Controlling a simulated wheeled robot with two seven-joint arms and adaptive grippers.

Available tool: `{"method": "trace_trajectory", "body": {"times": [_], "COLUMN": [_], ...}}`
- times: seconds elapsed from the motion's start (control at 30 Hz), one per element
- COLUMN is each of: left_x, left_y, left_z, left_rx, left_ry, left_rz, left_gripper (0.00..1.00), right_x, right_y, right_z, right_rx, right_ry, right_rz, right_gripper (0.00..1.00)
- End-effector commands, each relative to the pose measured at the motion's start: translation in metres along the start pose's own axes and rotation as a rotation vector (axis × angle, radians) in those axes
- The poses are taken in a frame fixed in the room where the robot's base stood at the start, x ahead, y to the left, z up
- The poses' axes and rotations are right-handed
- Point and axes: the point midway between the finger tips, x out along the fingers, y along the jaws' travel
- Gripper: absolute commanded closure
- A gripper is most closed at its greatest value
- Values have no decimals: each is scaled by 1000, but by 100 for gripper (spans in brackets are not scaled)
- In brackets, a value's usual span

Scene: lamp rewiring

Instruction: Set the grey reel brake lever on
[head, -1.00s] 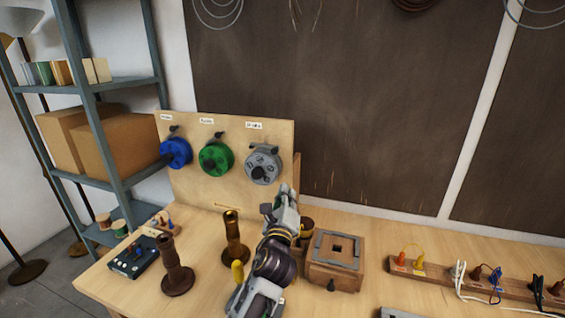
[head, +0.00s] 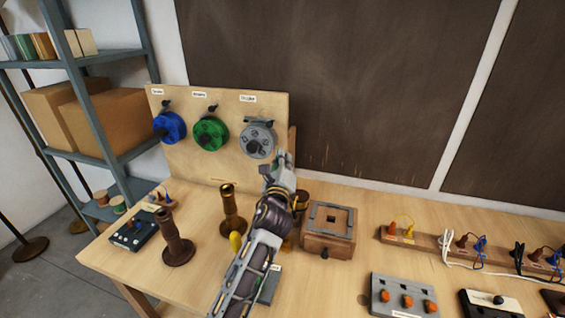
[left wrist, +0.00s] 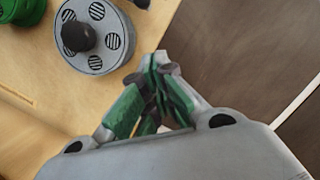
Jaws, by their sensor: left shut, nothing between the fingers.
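The grey reel (head: 258,142) hangs at the right of the upright wooden board, and its round face with a dark hub knob shows in the left wrist view (left wrist: 92,38). Its dark brake lever (head: 258,123) is at the reel's top edge and looks roughly level across it; its exact setting is too small to tell. My left gripper (head: 281,160) is just below and right of the grey reel, apart from the lever. In the left wrist view its green-padded fingers (left wrist: 160,65) are shut and empty, beside the reel's rim. My right gripper is out of view.
A green reel (head: 210,133) and a blue reel (head: 169,127) hang to the left, each with a small dark lever above. Brown posts (head: 232,212) and a wooden box (head: 329,230) stand on the bench below. The dark wall panel right of the board is clear.

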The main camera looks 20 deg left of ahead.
Motion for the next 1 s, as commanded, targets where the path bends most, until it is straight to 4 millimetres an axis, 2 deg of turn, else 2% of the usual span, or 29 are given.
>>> {"method": "trace_trajectory", "body": {"times": [0.6, 1.0], "left_x": [62, 68], "left_y": [-1, -1], "left_z": [3, 34], "left_rx": [-1, 0], "left_ry": [-1, 0], "left_rz": [1, 1], "left_gripper": [100, 100], "right_x": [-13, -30], "right_y": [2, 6], "right_z": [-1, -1], "right_rx": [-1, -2], "right_ry": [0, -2], "right_rz": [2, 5], "right_gripper": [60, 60]}}
